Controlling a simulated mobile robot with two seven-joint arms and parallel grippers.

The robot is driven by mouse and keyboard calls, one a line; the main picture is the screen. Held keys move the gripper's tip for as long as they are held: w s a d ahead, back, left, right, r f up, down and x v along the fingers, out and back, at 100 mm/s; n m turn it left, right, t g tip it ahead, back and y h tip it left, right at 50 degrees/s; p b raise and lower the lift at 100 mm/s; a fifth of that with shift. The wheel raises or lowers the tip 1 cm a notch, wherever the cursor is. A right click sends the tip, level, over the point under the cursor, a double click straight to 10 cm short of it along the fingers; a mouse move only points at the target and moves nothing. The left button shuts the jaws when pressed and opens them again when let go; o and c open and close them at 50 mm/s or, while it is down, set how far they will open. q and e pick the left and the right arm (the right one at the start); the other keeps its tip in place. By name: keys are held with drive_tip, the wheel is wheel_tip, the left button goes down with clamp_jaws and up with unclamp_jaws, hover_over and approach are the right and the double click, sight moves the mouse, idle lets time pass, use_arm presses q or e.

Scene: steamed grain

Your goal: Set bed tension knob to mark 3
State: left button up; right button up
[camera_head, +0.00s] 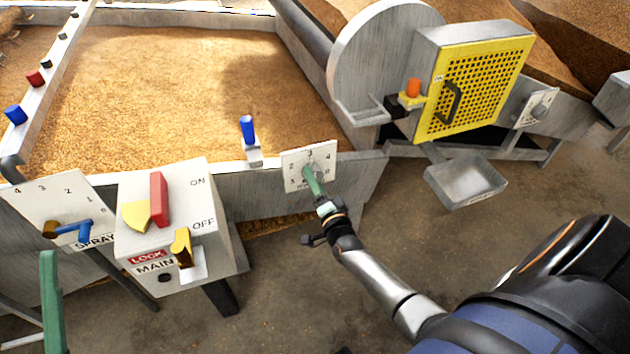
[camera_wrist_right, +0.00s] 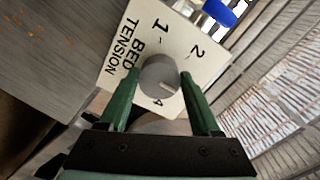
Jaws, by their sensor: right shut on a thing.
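The bed tension knob (camera_wrist_right: 158,76) is a grey round knob on a white plate (camera_wrist_right: 132,22) lettered BED TENSION. My right gripper (camera_wrist_right: 158,80) is shut on the knob, one green finger on each side. The knob's pale pointer line points right, towards the right finger, in the wrist view. Marks 1, 2 and 4 show there; mark 3 is hidden. In the head view the plate (camera_head: 296,159) is on the bed's front wall, and my right gripper (camera_head: 311,170) covers part of it. A green finger of my left gripper (camera_head: 50,290) shows at lower left; its opening is unclear.
Left of the plate stand a main switch box (camera_head: 230,240) with red and yellow levers and a spray dial plate (camera_head: 30,200) with a blue handle. A blue-topped peg (camera_head: 247,130) is close beside the plate. A yellow mesh door (camera_head: 475,90) and grey tray (camera_head: 490,182) are right.

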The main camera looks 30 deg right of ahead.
drive_tip(key=o, duration=1.4)
drive_tip(key=shift+c, duration=0.2)
use_arm(q)
drive_tip(key=w+f+n+g+y+p, duration=0.1)
drive_tip(key=w+f+n+g+y, duration=0.1)
drive_tip(key=f, duration=0.6)
drive_tip(key=w+a+f+n+g+y+p, duration=0.1)
drive_tip(key=w+f+n+g+y+p, duration=0.1)
drive_tip(key=f+y, duration=0.3)
wheel_tip(320, 180, down, 4)
drive_tip(key=shift+w+a+r+n+g, duration=0.15)
drive_tip(key=shift+a+n+g, duration=0.05)
drive_tip(key=shift+n+g, duration=0.6)
use_arm(e)
drive_tip(key=v, duration=1.2)
drive_tip(key=shift+s, duration=0.35)
